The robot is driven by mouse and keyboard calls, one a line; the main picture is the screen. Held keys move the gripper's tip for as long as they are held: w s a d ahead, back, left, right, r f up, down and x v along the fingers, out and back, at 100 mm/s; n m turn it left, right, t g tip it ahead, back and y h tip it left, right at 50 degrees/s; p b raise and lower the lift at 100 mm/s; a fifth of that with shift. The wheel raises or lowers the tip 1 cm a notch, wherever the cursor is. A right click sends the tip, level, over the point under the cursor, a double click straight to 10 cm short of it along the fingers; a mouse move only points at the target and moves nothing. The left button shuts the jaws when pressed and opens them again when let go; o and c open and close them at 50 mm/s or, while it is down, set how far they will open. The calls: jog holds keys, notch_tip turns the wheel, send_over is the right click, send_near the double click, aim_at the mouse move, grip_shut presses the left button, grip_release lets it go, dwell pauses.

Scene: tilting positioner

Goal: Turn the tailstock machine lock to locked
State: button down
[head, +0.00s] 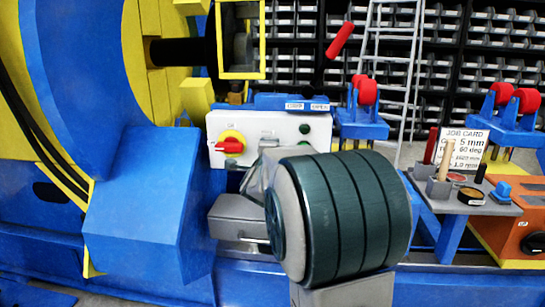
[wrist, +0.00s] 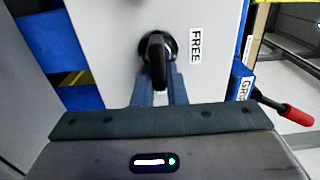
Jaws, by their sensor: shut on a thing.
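The tailstock machine lock (wrist: 157,47) is a black knob with a bar handle on a pale panel in the wrist view. A white label reading FREE (wrist: 195,45), turned sideways, is to the right of it. My gripper (wrist: 159,88) has its two blue-grey fingers on either side of the handle's near end and is shut on it. In the head view my arm's thick dark end covers the gripper, and I cannot make out the lock there.
The white control box (head: 215,125) carries a red switch on a yellow disc (head: 232,143). A red-ended lever (wrist: 297,115) sticks out at the right of the wrist view. A blue machine body (head: 145,200) fills the left. A tool stand (head: 460,205) is at the right.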

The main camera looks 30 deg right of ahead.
dwell(0.4)
jog(key=c, duration=1.5)
grip_release()
jog(key=shift+o, duration=0.2)
jog(key=p+v, duration=0.3)
jog(key=v, duration=1)
jog(key=shift+s+a, duration=0.25)
jog(key=shift+a, duration=0.05)
